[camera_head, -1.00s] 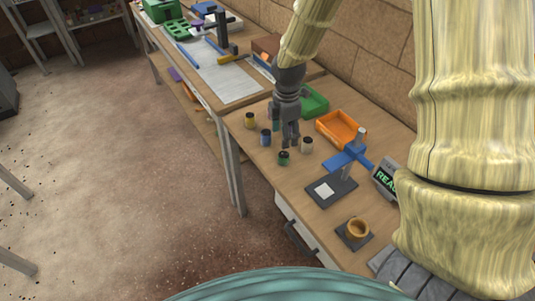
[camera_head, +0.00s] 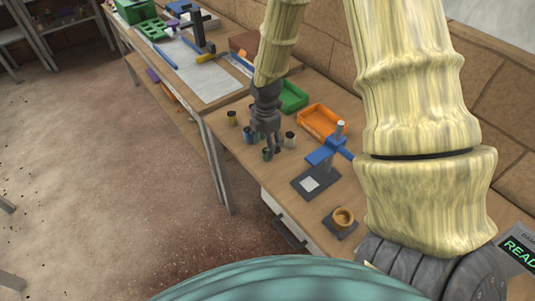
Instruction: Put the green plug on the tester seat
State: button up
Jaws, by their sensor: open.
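The small dark green plug (camera_head: 267,155) stands on the near workbench, close to its front edge. My gripper (camera_head: 272,148) points down right at it, open, with its fingertips low and beside or around the plug; I cannot tell which. The fingers partly cover the plug. A tan ring-shaped cup (camera_head: 343,217) sits on a small dark base further right. I cannot tell which of these is the tester seat.
Yellow (camera_head: 232,118), blue (camera_head: 249,136) and white (camera_head: 290,140) plugs stand close around my gripper. A green tray (camera_head: 294,97) and an orange tray (camera_head: 318,122) lie behind. A display (camera_head: 518,248) is at the right edge. Bare wood lies between the plugs and the dark plate.

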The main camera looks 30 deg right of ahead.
jog(key=shift+f+p, duration=0.9)
jog(key=shift+f, duration=1.7)
jog(key=shift+c, duration=0.2)
jog(key=c, duration=1)
jog(key=shift+r, duration=0.15)
